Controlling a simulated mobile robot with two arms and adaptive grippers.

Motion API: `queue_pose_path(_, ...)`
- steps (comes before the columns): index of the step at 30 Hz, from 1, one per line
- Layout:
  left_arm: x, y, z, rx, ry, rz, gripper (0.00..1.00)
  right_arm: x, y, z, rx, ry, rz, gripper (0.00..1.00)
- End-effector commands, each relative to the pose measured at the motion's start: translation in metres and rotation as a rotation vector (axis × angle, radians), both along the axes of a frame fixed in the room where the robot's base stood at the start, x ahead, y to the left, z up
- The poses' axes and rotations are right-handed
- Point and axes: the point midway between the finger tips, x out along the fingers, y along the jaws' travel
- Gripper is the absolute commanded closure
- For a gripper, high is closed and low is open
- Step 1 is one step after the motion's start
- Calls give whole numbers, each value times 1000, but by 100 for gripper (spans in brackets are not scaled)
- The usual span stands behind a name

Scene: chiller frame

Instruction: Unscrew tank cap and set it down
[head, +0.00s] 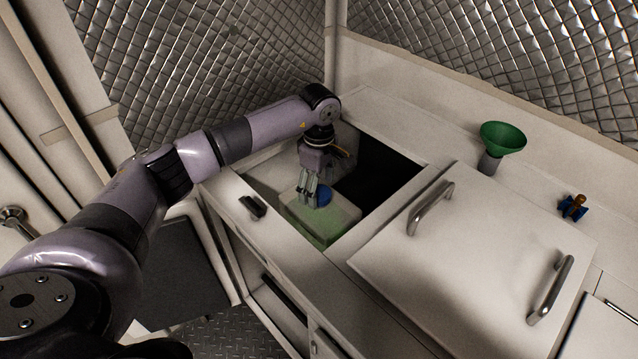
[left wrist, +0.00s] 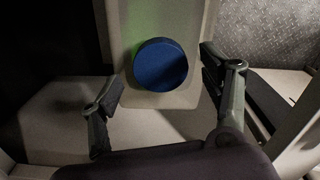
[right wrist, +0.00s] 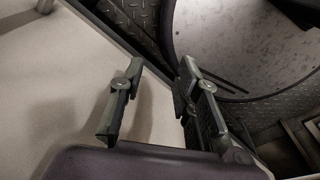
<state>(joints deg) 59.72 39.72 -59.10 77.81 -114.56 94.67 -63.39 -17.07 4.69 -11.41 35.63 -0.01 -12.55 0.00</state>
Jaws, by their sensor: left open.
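The blue tank cap (head: 323,196) sits on top of a pale, greenish translucent tank (head: 325,226) inside the open bay of the counter. In the left wrist view the round cap (left wrist: 160,66) is on the tank top (left wrist: 195,20), ahead of the fingers. My left gripper (head: 311,198) points down into the bay, its fingers beside the cap in the head view. In the left wrist view the left gripper (left wrist: 165,95) is open with nothing between its fingers. My right gripper (right wrist: 150,90) shows only in the right wrist view, its fingers apart and empty.
A closed white lid (head: 480,240) with two metal handles covers the counter right of the bay. A green funnel (head: 503,138) and a small blue-and-brass valve (head: 574,207) stand behind it. A dark latch (head: 252,207) sits on the bay's front rim. The bay's right part is dark.

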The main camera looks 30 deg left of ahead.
Motion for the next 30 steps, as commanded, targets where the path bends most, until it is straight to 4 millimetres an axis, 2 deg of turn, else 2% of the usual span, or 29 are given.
queue_pose_path(4, 0, 0, -7, 0, 0, -1, 29, -3, 0, 2, -1, 4, 0, 70)
queue_pose_path(12, 0, 0, -9, 0, -1, -1, 29, -3, 0, 2, 0, 6, 0, 70)
queue_pose_path(30, 0, 0, -8, 0, -1, 0, 69, -4, 1, 2, 1, 6, 0, 70)
